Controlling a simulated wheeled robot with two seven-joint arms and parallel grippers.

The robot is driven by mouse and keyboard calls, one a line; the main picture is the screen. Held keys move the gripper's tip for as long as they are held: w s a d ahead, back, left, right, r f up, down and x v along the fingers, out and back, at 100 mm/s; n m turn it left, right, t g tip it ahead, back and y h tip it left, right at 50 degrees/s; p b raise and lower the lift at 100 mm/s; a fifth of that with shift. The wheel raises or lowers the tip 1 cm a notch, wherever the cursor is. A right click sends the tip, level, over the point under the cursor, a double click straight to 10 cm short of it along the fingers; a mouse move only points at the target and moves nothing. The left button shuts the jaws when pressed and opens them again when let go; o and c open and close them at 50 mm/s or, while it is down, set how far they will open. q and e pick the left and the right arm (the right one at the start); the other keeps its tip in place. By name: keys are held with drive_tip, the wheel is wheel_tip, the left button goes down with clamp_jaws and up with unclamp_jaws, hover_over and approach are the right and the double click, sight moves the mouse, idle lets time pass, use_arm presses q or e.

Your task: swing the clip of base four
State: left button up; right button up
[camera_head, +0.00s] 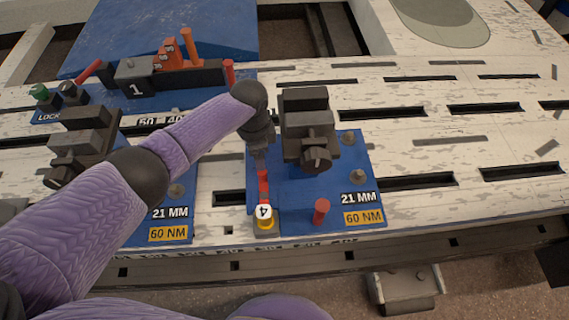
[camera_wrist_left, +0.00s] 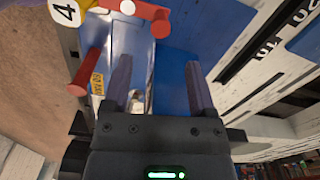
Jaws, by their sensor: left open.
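Base four is a blue plate (camera_head: 335,190) at the right of the head view. Its clip is a red bar (camera_head: 263,186) along the plate's left edge, beside the round white 4 tag (camera_head: 263,211). In the left wrist view the red clip (camera_wrist_left: 140,10) shows at the top, with the 4 tag (camera_wrist_left: 64,12) left of it. My left gripper (camera_head: 259,152) is above the clip's far end, pointing down. In the left wrist view its two fingers (camera_wrist_left: 160,90) stand apart, with no clip between them. Whether it touches the clip cannot be told. My right gripper is not in view.
A dark clamp block (camera_head: 308,130) stands on the plate right of my left gripper. A red peg (camera_head: 321,211) stands near the front edge. Another blue base (camera_head: 180,212) lies left, partly behind my arm. Base one (camera_head: 135,90) is behind. The slotted bench to the right is clear.

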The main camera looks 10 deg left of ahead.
sight(261, 173)
use_arm(q)
drive_tip(key=shift+w+d+f, duration=0.15)
drive_tip(key=shift+d+f, duration=0.05)
wheel_tip(261, 173, down, 9)
drive_tip(key=b, duration=0.6)
drive_tip(key=shift+a+f+b, duration=0.15)
drive_tip(key=shift+f+b, duration=0.05)
drive_tip(key=shift+b, duration=0.15)
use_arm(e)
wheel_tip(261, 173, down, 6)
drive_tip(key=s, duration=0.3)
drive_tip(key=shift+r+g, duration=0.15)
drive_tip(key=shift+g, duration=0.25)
use_arm(q)
drive_tip(key=shift+r, duration=0.1)
clamp_jaws()
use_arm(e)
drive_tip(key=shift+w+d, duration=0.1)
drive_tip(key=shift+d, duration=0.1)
